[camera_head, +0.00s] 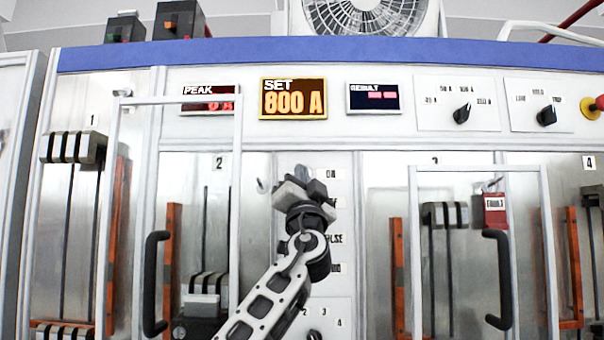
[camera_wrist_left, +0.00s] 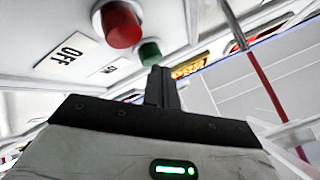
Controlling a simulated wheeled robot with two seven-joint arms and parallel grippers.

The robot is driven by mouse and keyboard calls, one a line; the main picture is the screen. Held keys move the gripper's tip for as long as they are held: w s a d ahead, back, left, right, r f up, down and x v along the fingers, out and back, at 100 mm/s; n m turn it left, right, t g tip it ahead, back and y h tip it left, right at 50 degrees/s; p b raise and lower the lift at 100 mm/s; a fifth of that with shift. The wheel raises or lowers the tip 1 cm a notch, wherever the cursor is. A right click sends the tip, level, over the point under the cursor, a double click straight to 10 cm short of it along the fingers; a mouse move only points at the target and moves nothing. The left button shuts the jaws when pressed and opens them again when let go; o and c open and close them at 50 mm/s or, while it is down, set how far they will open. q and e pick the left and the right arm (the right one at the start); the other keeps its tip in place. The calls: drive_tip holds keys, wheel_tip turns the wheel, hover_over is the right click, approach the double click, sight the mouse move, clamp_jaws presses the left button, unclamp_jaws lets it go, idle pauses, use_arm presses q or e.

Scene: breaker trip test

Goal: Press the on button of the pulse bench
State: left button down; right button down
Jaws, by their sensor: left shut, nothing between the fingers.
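The pulse bench's button column has an ON label (camera_head: 331,174) at its top; below it are labels partly hidden by my left arm. My left gripper (camera_head: 312,180) is shut and empty in front of the column, just left of the ON label. In the left wrist view a green button (camera_wrist_left: 150,52) lies just beyond the closed fingertips (camera_wrist_left: 159,72); I cannot tell whether they touch it. A larger red button (camera_wrist_left: 122,25) is nearer, beside an OFF label (camera_wrist_left: 65,57). In the head view the gripper hides the buttons. My right gripper is not in view.
A lit SET display (camera_head: 293,99) reads 800 A above, between the PEAK (camera_head: 209,98) and RESULT (camera_head: 374,97) displays. Black door handles (camera_head: 155,284) and (camera_head: 499,279) stand out on both sides. A red tag (camera_head: 496,211) hangs at the right bay.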

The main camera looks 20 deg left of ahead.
use_arm(q)
drive_tip(key=shift+w+a, duration=0.1)
drive_tip(key=shift+w, duration=0.3)
idle(0.3)
drive_tip(key=shift+s+d+b, duration=0.2)
drive_tip(key=shift+s+b, duration=0.4)
drive_tip(key=shift+s, duration=0.3)
drive_tip(key=s+b, duration=0.1)
drive_tip(key=s, duration=0.1)
drive_tip(key=s+d+b, duration=0.1)
drive_tip(key=s, duration=0.1)
drive_tip(key=shift+s+d, duration=0.2)
drive_tip(key=shift+s, duration=0.2)
